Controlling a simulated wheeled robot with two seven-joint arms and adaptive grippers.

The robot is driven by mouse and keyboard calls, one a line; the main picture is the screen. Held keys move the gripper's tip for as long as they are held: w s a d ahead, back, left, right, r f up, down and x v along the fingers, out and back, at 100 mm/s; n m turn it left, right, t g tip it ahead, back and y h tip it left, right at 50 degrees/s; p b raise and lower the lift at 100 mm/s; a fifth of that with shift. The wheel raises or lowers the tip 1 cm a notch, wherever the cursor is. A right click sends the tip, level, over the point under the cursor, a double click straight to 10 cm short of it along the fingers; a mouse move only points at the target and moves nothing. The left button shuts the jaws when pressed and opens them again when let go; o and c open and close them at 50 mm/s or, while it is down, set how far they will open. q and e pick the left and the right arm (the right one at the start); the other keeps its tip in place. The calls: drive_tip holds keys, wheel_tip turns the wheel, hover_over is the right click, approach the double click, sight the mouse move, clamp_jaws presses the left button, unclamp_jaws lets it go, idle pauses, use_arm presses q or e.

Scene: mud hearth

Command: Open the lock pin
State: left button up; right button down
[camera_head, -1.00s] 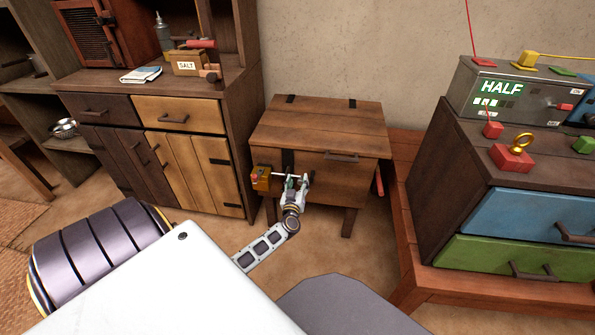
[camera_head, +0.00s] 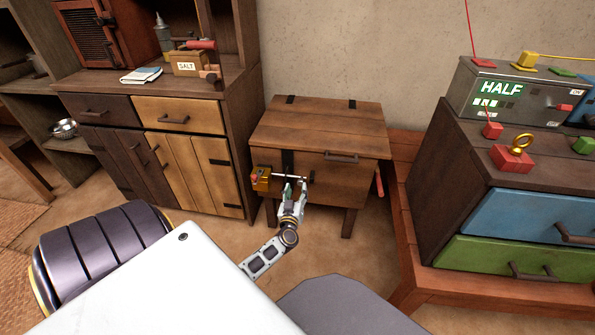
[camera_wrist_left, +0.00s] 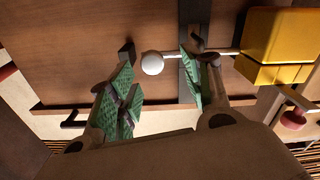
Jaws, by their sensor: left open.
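The lock pin (camera_head: 290,176) is a thin pale metal rod running sideways from a yellow lock box (camera_head: 262,179) on the front of a small wooden chest (camera_head: 325,135). In the left wrist view the pin ends in a round pale knob (camera_wrist_left: 152,64), and the yellow box (camera_wrist_left: 280,38) is at the upper right. My left gripper (camera_head: 294,189) is open just below the pin. In the wrist view its green-padded fingers (camera_wrist_left: 158,82) are spread, with the knob showing between their tips. One fingertip overlaps the rod; contact cannot be told. My right gripper is out of view.
A wooden cabinet (camera_head: 180,152) stands left of the chest. A dark chest with blue (camera_head: 520,222) and green drawers stands on a reddish platform at the right, carrying a box marked HALF (camera_head: 505,92). Brown floor is clear around the small chest's legs.

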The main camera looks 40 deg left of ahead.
use_arm(q)
drive_tip(key=v, duration=0.7)
drive_tip(key=shift+f, duration=0.15)
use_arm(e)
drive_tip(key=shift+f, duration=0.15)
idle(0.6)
